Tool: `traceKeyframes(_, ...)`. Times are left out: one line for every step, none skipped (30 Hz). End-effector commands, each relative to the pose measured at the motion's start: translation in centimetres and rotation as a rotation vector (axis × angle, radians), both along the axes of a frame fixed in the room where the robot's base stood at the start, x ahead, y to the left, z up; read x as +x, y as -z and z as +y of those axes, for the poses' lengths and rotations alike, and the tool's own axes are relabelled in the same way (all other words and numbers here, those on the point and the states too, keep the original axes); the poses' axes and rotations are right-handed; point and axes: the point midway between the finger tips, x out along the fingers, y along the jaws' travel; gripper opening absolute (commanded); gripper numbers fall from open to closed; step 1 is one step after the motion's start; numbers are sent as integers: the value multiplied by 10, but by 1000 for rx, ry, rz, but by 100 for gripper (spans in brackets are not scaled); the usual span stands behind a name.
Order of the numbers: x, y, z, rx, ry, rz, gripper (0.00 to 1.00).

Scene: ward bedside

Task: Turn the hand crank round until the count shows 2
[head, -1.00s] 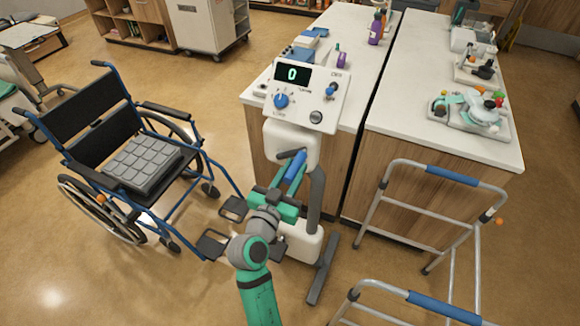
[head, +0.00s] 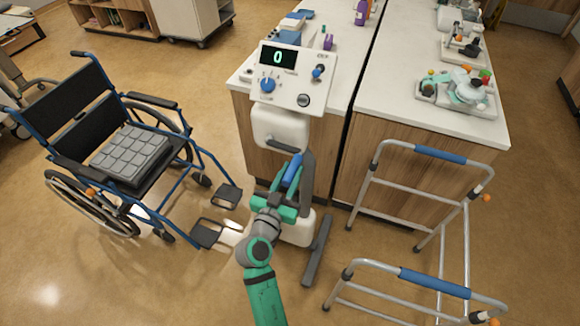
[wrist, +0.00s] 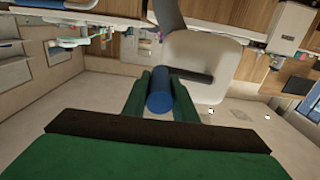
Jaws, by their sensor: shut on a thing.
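The crank machine has a white control panel (head: 296,68) with a dark count display (head: 277,57) that reads 0. Below it is a white housing (head: 281,124) with a dark grey crank arm and a blue crank handle (head: 292,171). The handle also shows in the wrist view as a blue cylinder (wrist: 160,98) between the two green fingers. My gripper (head: 283,192) is shut on the blue handle, low in front of the machine. The fingers hide part of the handle. A dark crank bar (wrist: 195,76) runs beside it in the wrist view.
A blue-framed wheelchair (head: 118,150) with footrests stands left of the machine. A walker (head: 415,200) with blue grips stands on the right. Counters (head: 440,110) with small items stand behind. Open floor lies at the front left.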

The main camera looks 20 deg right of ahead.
Motion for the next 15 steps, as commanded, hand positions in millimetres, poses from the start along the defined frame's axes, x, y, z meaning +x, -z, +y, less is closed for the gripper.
traceKeyframes(2, 10, 4, 2, -7, 6, 4)
traceKeyframes(2, 13, 4, 2, -7, 5, 4)
traceKeyframes(2, 17, 4, 3, -9, 4, 4)
traceKeyframes(2, 19, 4, 2, -9, 5, 4)
traceKeyframes(2, 20, 5, 2, -9, 3, 4)
traceKeyframes(2, 20, 5, 3, -10, 2, 4)
traceKeyframes(2, 20, 5, 2, -10, 1, 4)
traceKeyframes(2, 20, 5, 3, -10, 0, 4)
traceKeyframes(2, 20, 5, 3, -10, 0, 4)
traceKeyframes(2, 20, 5, 3, -10, 0, 4)
traceKeyframes(2, 20, 5, 3, -10, 0, 4)
traceKeyframes(2, 20, 5, 2, -10, 0, 4)
traceKeyframes(2, 20, 5, 2, -10, 0, 4)
traceKeyframes(2, 21, 5, 2, -10, 0, 4)
traceKeyframes(3, 23, 6, 2, -10, 1, 4)
